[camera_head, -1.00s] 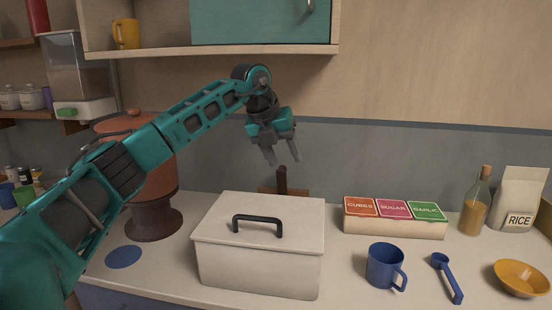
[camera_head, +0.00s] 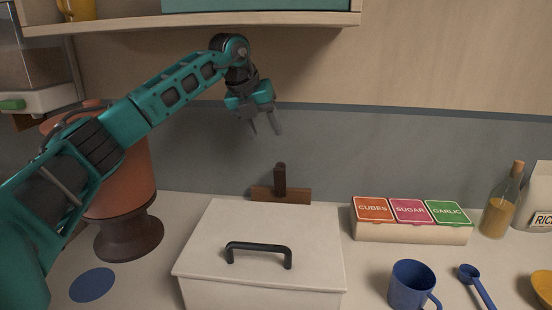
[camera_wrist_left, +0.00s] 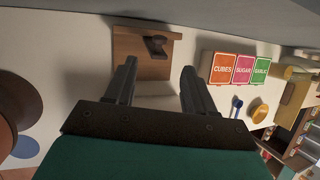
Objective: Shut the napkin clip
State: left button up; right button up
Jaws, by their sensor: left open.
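The napkin clip appears to be the brown wooden piece (camera_head: 296,195) with a dark upright lever (camera_head: 280,178), standing on the counter by the back wall. The white lidded box in front hides its lower part. In the left wrist view the wooden base (camera_wrist_left: 128,48) lies beyond the fingers, with the dark lever (camera_wrist_left: 157,46) sticking up from it. My left gripper (camera_head: 265,131) is open and empty, pointing down above the lever and apart from it. Its two fingers (camera_wrist_left: 159,68) are spread in the wrist view. My right gripper is not in view.
The white box (camera_head: 225,235) with a black handle fills the counter in front of the clip. A labelled three-lid container (camera_head: 411,232), a blue mug (camera_head: 411,284) and a bottle (camera_head: 500,205) stand to the right. An orange pot-like dispenser (camera_head: 125,185) stands left. A shelf (camera_head: 190,24) hangs above.

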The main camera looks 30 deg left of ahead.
aim_at(279, 163)
pick_arm(q)
jog(key=x, duration=1.2)
jog(key=shift+s, duration=0.1)
jog(key=shift+c, duration=0.5)
grip_shut()
